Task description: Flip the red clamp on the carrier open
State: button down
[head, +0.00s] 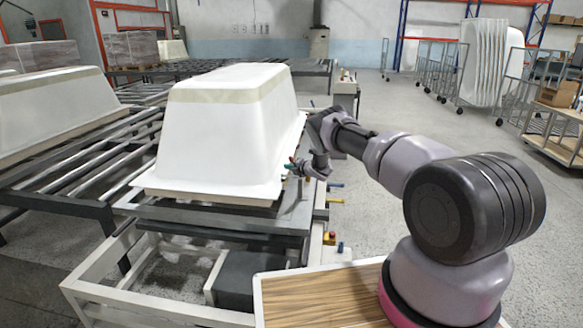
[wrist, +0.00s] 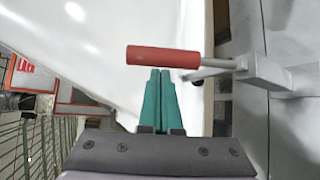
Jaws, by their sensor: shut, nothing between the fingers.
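The red clamp (wrist: 163,56) shows in the wrist view as a red cylindrical grip on a grey metal lever, with a bracket to its right. My gripper (wrist: 160,72) has two green fingers shut side by side, with nothing between them. The fingertips are right by the red grip, near its middle; I cannot tell whether they touch it. In the head view my gripper (head: 293,163) is at the right edge of the white tub shell (head: 225,125), which sits upside down on the carrier (head: 225,213). The red clamp is hard to make out there.
Roller conveyors with another shell (head: 45,105) lie to the left. The floor at right is open, with carts (head: 545,110) farther back.

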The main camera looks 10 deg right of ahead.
jog(key=shift+s+d+r, duration=0.1)
jog(key=shift+d+r, duration=0.15)
jog(key=shift+d, duration=0.4)
